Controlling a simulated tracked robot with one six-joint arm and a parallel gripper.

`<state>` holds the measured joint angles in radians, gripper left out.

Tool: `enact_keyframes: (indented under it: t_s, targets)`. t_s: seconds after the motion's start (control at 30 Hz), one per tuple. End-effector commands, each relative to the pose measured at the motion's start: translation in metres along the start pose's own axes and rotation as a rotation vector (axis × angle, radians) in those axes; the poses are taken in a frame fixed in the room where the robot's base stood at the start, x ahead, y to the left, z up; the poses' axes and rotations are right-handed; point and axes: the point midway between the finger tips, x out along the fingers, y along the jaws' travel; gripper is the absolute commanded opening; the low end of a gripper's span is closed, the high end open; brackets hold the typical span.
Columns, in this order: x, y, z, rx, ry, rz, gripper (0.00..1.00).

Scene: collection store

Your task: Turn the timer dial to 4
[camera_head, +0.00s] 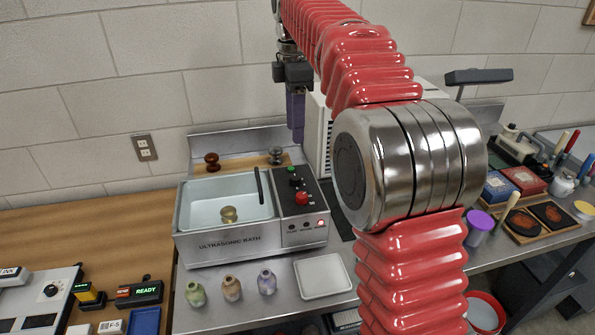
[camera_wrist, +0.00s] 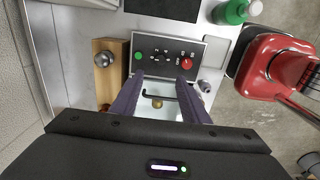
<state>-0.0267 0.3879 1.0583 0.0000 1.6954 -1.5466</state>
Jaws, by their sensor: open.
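The ultrasonic bath (camera_head: 215,248) is a steel box with a dark control panel (camera_head: 315,208) on its right side. My gripper (camera_head: 295,138) is above the bath, pointing down, with purple fingers. In the wrist view my gripper (camera_wrist: 160,77) is open and empty, its fingertips apart near the panel's edge.
Knobs (camera_head: 211,160) stand on a wooden strip behind. Small vases (camera_head: 232,289) and a white tray (camera_head: 322,276) stand in front. My red arm hides part of the bench.

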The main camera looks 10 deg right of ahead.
Motion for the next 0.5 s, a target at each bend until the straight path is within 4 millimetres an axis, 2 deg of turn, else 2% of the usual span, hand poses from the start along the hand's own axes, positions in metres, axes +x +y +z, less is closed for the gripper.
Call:
enact_keyframes:
  t_s: [0.27,0.5]
  targets:
    - [0.019,-0.001,0.0,0.001,0.0,-0.003,0.41]
    - [0.051,-0.001,0.0,0.002,0.0,-0.002,0.41]
